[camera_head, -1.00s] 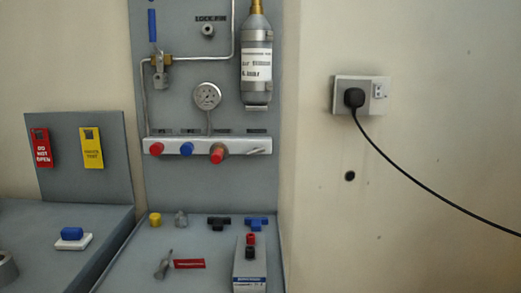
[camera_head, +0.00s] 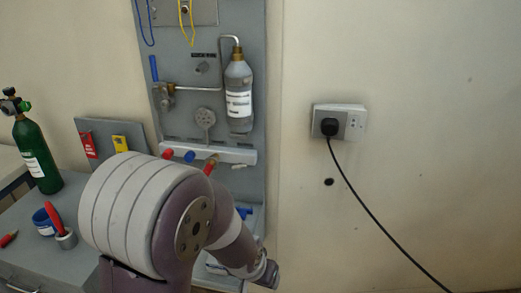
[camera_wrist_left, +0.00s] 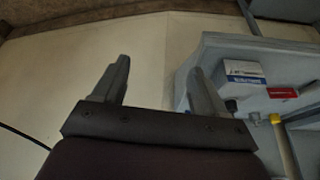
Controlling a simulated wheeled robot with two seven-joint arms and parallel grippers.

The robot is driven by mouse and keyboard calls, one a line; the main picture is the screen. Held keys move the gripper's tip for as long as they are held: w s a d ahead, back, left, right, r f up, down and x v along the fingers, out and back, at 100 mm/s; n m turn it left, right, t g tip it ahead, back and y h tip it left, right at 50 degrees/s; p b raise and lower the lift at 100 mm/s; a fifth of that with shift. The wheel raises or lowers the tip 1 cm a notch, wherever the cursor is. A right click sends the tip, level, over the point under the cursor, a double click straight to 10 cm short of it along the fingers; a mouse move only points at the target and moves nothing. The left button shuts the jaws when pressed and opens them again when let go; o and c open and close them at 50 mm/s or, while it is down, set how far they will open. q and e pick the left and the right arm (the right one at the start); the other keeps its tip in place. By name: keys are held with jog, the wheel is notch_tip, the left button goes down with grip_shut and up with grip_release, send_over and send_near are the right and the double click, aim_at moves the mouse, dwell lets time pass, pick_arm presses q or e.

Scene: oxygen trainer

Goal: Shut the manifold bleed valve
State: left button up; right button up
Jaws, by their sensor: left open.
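The manifold (camera_head: 228,154) is a pale horizontal bar on the grey wall panel. It carries a red knob (camera_head: 168,153), a blue knob (camera_head: 189,156), a red-and-brass knob (camera_head: 210,165) and a small pale lever (camera_head: 239,166) at its right end. I cannot read the labels, so I cannot tell which is the bleed valve. My left arm covers the area below the bar. My left gripper (camera_head: 267,273) is low, below and right of the manifold, apart from it. In the left wrist view the gripper (camera_wrist_left: 158,88) is open with nothing between its fingers. My right gripper is not in view.
A green bottle (camera_head: 38,155) stands on the left bench. A white box (camera_wrist_left: 244,70) and red tag (camera_wrist_left: 282,93) lie on the shelf. A socket with a black plug (camera_head: 329,126) is right; the wall beyond is bare.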

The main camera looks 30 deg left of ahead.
pick_arm(q)
jog(key=w+a+r+n+t+p, duration=0.25)
jog(key=w+a+t+p, duration=0.2)
jog(key=w, duration=0.25)
jog(key=n+t+y+p, duration=0.3)
jog(key=t+y+p, duration=0.1)
jog(key=t+p, duration=0.35)
send_near(239, 168)
jog(key=shift+t, duration=0.4)
jog(key=x, duration=0.7)
jog(key=f+x, duration=0.1)
jog(key=x, duration=0.2)
jog(key=shift+w+a+p, duration=0.15)
jog(key=shift+w+p, duration=0.1)
jog(key=shift+p, duration=0.1)
jog(key=c, duration=1.1)
